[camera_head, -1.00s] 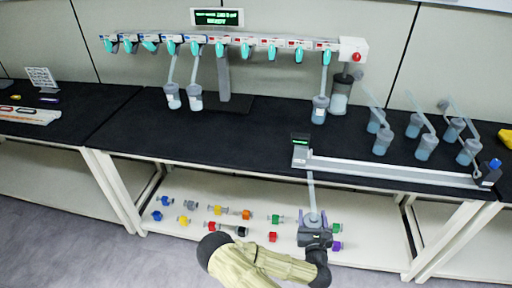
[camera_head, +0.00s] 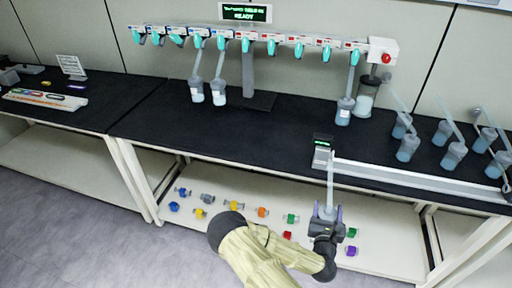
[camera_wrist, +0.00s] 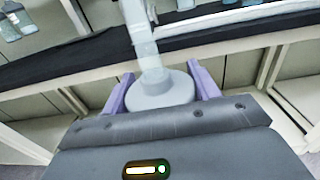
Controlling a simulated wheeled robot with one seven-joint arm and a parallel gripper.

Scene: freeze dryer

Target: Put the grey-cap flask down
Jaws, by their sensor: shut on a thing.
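The grey-cap flask (camera_wrist: 160,88) is in my gripper, its round grey cap between the two purple fingers and its clear tube pointing up. In the head view the flask's tube (camera_head: 330,185) rises from my gripper (camera_head: 326,214) past the front edge of the black bench (camera_head: 240,125). My gripper (camera_wrist: 162,95) is shut on the flask, in front of the bench and over the lower shelf. The flask's lower body is hidden by the gripper.
A grey rail with a small display (camera_head: 322,142) lies along the bench front. Several flasks (camera_head: 408,148) stand at the right. The freeze dryer manifold (camera_head: 250,42) carries a few flasks. Colored pieces (camera_head: 233,204) lie on the lower shelf. The bench's middle left is clear.

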